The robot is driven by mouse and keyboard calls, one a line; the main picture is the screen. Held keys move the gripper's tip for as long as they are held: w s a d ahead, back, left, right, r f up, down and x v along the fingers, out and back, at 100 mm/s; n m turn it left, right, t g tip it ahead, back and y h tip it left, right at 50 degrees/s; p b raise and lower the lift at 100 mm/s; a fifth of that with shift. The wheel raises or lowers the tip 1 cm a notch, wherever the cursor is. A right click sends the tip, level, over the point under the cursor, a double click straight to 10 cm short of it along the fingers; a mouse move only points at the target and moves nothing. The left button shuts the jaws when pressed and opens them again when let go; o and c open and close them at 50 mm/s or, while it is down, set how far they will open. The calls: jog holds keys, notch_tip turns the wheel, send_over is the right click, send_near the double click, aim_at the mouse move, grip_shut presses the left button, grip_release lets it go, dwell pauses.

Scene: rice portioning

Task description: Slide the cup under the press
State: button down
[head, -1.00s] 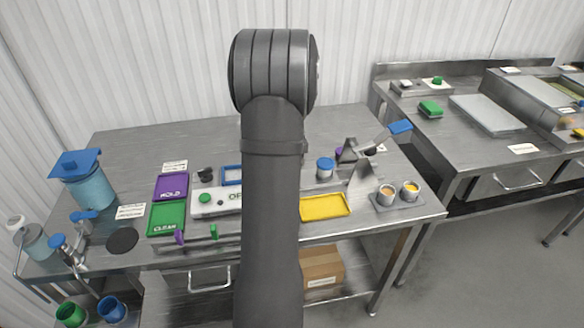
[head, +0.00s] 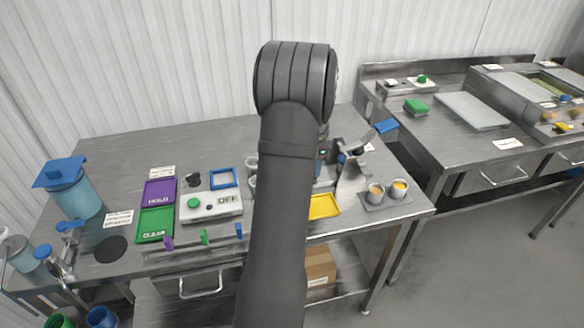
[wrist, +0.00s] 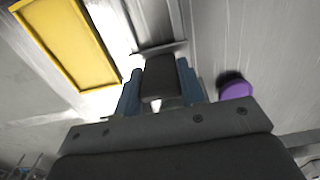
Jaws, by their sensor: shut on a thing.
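My gripper (head: 322,157) is largely hidden behind my own arm in the head view, just left of the press (head: 352,176). The press is a metal frame with a long lever ending in a blue handle (head: 386,126), tilted up to the right. In the wrist view my gripper (wrist: 159,88) has its bluish fingers close on either side of a dark grey thing (wrist: 160,78), which I take for the cup. Its lower part is hidden, and I cannot tell whether it stands under the press.
A yellow tray (head: 323,206) lies in front. Two filled cups, orange (head: 375,192) and yellow (head: 399,188), stand front right. A control box (head: 212,205) reads OFF. A purple round thing (wrist: 237,90) sits right of my fingers. The table's back left is clear.

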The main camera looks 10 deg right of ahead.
aim_at(326, 174)
jog(key=shift+d, duration=1.8)
jog(key=shift+r, duration=0.1)
jog(key=c, duration=0.9)
grip_release()
jog(key=shift+d, duration=0.15)
jog(key=shift+r, duration=0.1)
notch_tip(326, 174, up, 17)
jog(key=shift+r, duration=0.1)
